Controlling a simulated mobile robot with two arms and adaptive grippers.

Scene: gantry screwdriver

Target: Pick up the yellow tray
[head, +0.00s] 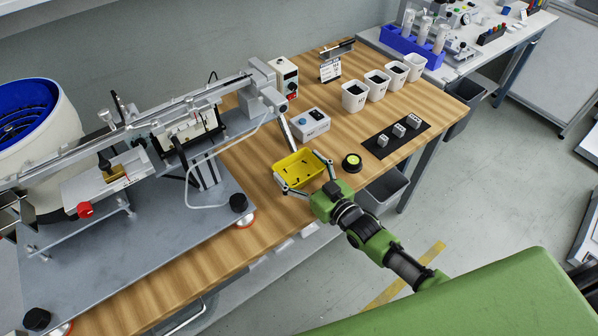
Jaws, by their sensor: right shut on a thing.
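The yellow tray (297,174) is on the wooden table, near its front edge, with a few small dark items in it. My right gripper (305,171) comes from the front right, and its fingers lie along two sides of the tray, shut on it. I cannot tell whether the tray is lifted off the table. My left gripper is not in view.
A grey box (310,124) stands behind the tray. White cups (354,97) stand further back. The gantry machine (165,225) fills the left.

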